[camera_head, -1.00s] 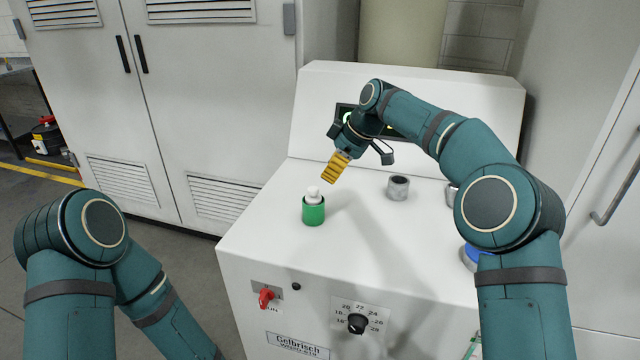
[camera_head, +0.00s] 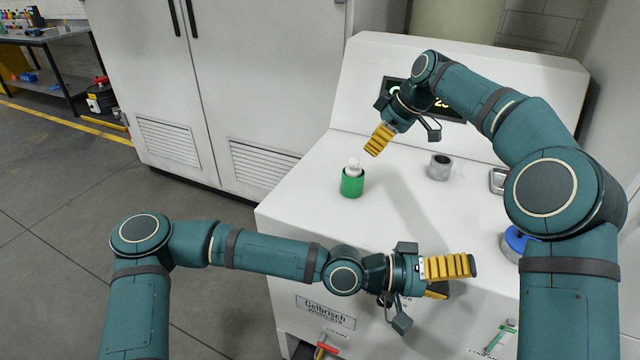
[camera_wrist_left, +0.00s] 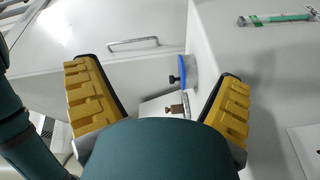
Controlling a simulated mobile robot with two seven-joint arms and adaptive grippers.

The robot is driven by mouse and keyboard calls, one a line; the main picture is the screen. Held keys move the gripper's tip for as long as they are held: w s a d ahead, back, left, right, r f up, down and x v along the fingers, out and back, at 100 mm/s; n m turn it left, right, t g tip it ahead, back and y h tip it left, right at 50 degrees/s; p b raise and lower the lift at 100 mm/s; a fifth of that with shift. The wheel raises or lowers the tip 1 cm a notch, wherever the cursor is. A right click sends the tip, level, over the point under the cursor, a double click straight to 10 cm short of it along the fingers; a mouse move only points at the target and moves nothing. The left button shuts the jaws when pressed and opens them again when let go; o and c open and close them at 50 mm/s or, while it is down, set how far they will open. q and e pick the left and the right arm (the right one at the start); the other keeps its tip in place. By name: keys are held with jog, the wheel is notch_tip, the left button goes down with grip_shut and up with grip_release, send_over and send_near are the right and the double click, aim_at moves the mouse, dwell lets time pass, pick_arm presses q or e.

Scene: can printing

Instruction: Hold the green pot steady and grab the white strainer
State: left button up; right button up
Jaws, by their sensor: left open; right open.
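The green pot (camera_head: 352,183) stands upright on the white machine top, left of centre. The white strainer (camera_head: 354,167) sits in its mouth, with its rounded top showing. My right gripper (camera_head: 379,140) is open and empty, above and slightly right and behind the pot, its yellow pads tilted down toward it. My left gripper (camera_head: 455,279) is open and empty at the machine's front edge, right of and nearer than the pot, pointing right. Its two yellow fingers stand wide apart in the left wrist view (camera_wrist_left: 157,85), with neither pot nor strainer visible there.
A grey metal cup (camera_head: 439,167) stands right of the pot. A blue round part (camera_head: 517,242) lies at the right, partly behind my right arm. A raised panel with a display (camera_head: 447,105) closes the machine's back.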

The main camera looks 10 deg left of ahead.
pick_arm(q)
jog(key=w+a+r+n+t+h, duration=0.1)
jog(key=w+a+r+t+h, duration=0.1)
jog(key=w+a+r, duration=0.35)
jog(key=w+a+r+n+t+h, duration=0.1)
jog(key=w+a+r+n+t, duration=0.15)
jog(key=r, duration=0.65)
jog(key=n+t+y, duration=0.5)
jog(key=n+y, duration=0.7)
jog(key=n, duration=1.5)
send_near(357, 180)
jog(key=shift+w+a+f, duration=0.35)
jog(key=shift+a+f, duration=0.05)
jog(key=shift+a, duration=0.15)
jog(key=shift+w+a+f, duration=0.3)
jog(key=shift+a+f, duration=0.1)
jog(key=shift+a, duration=0.15)
jog(key=shift+w+f, duration=0.1)
jog(key=shift+w, duration=0.05)
jog(key=x, duration=1.3)
jog(key=shift+w+d, duration=0.1)
jog(key=shift+d, duration=0.15)
